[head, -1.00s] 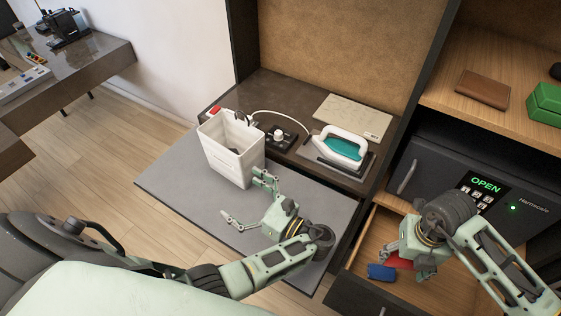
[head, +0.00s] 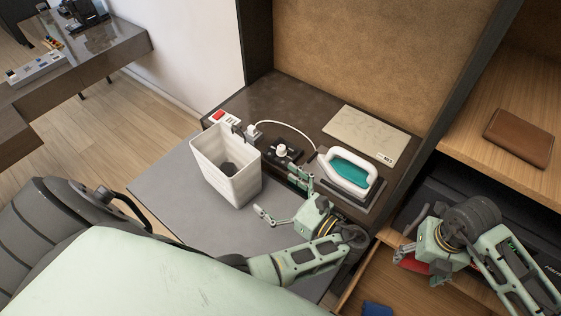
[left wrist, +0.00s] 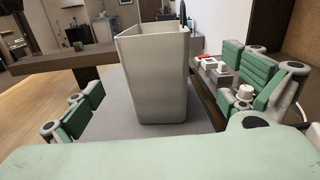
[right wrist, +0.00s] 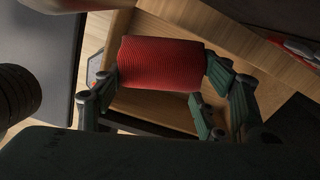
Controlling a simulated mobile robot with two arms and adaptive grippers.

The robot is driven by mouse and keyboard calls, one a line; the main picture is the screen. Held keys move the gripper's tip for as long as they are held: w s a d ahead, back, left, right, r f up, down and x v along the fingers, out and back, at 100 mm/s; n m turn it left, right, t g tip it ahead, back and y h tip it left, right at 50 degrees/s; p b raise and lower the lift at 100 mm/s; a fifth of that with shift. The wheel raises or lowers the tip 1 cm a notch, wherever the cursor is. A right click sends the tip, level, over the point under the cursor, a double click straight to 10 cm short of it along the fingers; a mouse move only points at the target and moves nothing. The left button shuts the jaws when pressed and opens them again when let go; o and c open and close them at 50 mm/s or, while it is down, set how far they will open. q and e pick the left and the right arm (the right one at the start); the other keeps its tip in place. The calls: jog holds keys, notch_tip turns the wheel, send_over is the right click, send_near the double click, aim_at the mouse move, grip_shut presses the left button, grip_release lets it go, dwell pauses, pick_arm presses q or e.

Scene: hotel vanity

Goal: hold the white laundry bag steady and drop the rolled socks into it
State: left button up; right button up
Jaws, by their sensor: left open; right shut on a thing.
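The white laundry bag (head: 232,180) looks like an open-topped white bin standing upright on the grey surface, with something dark inside at the bottom. It also shows in the left wrist view (left wrist: 158,85), between the spread fingers. My left gripper (head: 280,196) is open beside the bag, its fingers apart from it. My right gripper (head: 422,268) is shut on the red rolled socks (right wrist: 162,64), a ribbed red roll in the right wrist view. In the head view the socks (head: 412,262) are mostly hidden by the gripper, above the open wooden drawer at the right.
An iron (head: 350,172) on a stand sits behind my left gripper. A blue item (head: 376,309) lies in the drawer (head: 400,292). A brown wallet (head: 519,138) lies on the upper shelf.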

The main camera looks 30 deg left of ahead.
aim_at(251, 172)
jog(key=shift+w, duration=0.1)
pick_arm(q)
jog(key=a, duration=0.3)
jog(key=w+a+b, duration=0.1)
jog(key=a, duration=0.3)
jog(key=a+b, duration=0.1)
jog(key=a, duration=0.2)
jog(key=shift+w+a, duration=0.15)
jog(key=shift+a, duration=0.1)
pick_arm(e)
notch_tip(251, 172, down, 2)
jog(key=shift+f, duration=0.15)
pick_arm(q)
jog(key=shift+a, duration=0.7)
grip_shut()
jog(key=c, duration=2.5)
grip_release()
jog(key=o, duration=2.5)
